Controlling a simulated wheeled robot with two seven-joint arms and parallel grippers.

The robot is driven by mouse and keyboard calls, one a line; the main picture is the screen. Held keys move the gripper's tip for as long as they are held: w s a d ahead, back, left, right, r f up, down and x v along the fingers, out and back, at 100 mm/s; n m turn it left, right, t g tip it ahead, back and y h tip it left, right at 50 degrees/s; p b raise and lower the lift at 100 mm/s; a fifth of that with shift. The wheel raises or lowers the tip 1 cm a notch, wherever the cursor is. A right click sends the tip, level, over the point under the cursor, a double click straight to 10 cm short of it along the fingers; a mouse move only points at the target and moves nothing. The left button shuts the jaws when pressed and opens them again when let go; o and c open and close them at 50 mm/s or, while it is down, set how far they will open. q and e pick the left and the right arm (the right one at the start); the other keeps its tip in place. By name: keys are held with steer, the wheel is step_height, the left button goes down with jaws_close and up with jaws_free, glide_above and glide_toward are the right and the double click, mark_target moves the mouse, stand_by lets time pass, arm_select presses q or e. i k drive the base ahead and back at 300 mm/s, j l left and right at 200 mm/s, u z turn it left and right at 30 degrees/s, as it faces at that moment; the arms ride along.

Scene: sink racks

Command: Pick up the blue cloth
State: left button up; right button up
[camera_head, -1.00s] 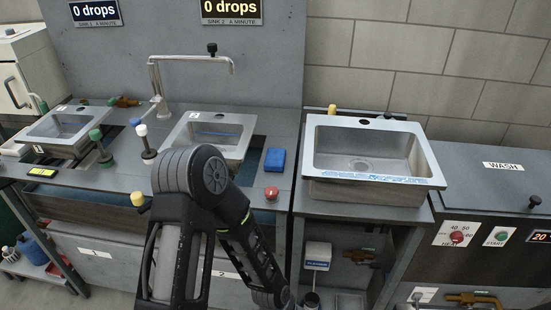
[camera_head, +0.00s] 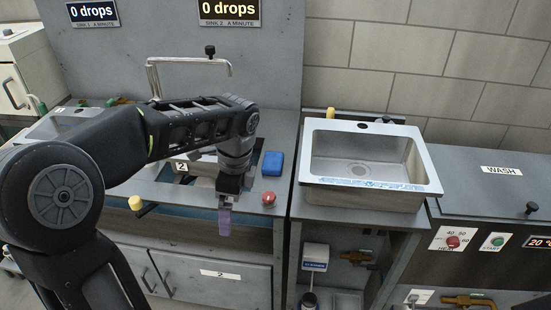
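The blue cloth (camera_head: 272,163) is a small, flat, rectangular blue piece lying on the grey counter, right of the middle sink and behind the red button. My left arm comes in from the left and bends down over the counter. My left gripper (camera_head: 225,215) points down near the counter's front edge, in front and to the left of the cloth and apart from it. A pale purple part shows at its tip; I cannot tell whether it is a finger or something held. The finger gap cannot be made out. My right gripper is not in view.
A red button (camera_head: 268,199) stands in front of the cloth. A metal sink (camera_head: 375,187) is to the right. A yellow knob (camera_head: 135,203) and a curved faucet (camera_head: 190,61) are near my arm, which hides much of the left and middle sinks. A cabinet (camera_head: 225,285) is below.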

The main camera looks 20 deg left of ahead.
mark_target(272, 164)
steer(key=i, duration=0.9)
